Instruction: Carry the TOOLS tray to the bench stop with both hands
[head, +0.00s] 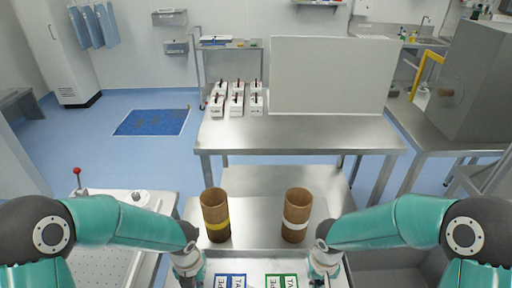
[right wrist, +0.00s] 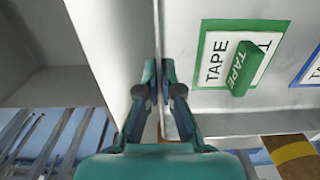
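A pale tray (head: 258,284) shows only in part at the bottom of the head view, between my two grippers. Blue-framed and green-framed labels lie in it; no TOOLS lettering is readable. In the right wrist view, the tray floor (right wrist: 215,12) carries a green TAPE label with a green block on it. My right gripper (right wrist: 159,75) has its fingers close together on both sides of the tray's thin side wall. It also shows in the head view (head: 322,272). My left gripper (head: 190,276) is at the tray's left side; its fingertips are hidden. I cannot make out the bench stop.
Brown cylinders with a yellow band (head: 215,215) and a white band (head: 296,215) stand upright just ahead. Beyond is a steel bench (head: 300,135) with several white boxes (head: 237,100) and a large pale panel (head: 330,75). A white table (head: 110,240) is at left.

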